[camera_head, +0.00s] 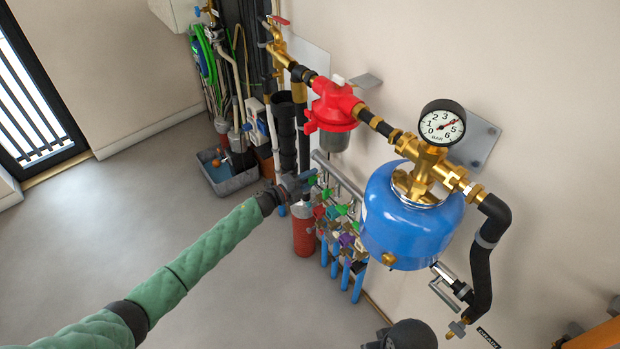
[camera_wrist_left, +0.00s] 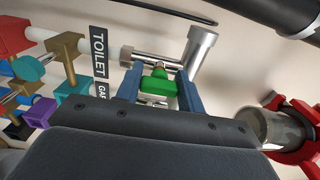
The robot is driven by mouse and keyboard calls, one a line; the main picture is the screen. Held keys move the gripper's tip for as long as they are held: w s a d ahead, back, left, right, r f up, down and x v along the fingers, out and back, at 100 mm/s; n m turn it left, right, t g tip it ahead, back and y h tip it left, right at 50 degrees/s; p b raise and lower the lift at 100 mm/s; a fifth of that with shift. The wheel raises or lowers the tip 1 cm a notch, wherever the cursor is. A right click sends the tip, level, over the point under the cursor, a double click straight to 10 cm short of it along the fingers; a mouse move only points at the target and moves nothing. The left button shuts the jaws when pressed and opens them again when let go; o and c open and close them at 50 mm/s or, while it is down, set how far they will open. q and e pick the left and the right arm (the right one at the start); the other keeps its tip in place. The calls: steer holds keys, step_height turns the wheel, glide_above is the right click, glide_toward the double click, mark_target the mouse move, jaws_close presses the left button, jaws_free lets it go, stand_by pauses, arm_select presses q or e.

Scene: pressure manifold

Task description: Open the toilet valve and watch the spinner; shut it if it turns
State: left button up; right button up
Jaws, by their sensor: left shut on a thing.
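My left gripper (camera_head: 305,181) reaches the top end of the valve manifold (camera_head: 340,175) in the head view. In the left wrist view its two blue fingers (camera_wrist_left: 160,90) stand on either side of a green valve handle (camera_wrist_left: 158,84) and are shut on it. The handle sits on a metal fitting at the end of the manifold. A black TOILET label (camera_wrist_left: 98,50) is just left of the fingers, with a partly hidden label below it. I cannot make out a spinner in either view.
A pressure gauge (camera_head: 442,122) tops a blue tank (camera_head: 410,217), its needle toward the upper right. A red-capped filter unit (camera_head: 335,105) hangs on the brass pipe. A red cylinder (camera_head: 304,230) stands beside the manifold. Several coloured handles line it. Floor at left is clear.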

arm_select(q)
steer(key=shift+a, duration=0.1)
stand_by(0.3)
steer(key=o, duration=1)
arm_select(e)
steer(key=shift+r, duration=0.1)
arm_select(q)
steer(key=b+v, duration=0.1)
steer(key=v, duration=0.6)
steer(key=shift+s+a+b, duration=0.2)
steer(key=shift+a+b, duration=0.1)
steer(key=shift+b, duration=0.05)
arm_select(e)
steer(key=a+f, duration=0.1)
steer(key=w+a+f, duration=0.1)
steer(key=f, duration=0.1)
steer(key=shift+t+y, duration=0.3)
steer(key=shift+a+r, duration=0.1)
steer(key=shift+r, duration=0.1)
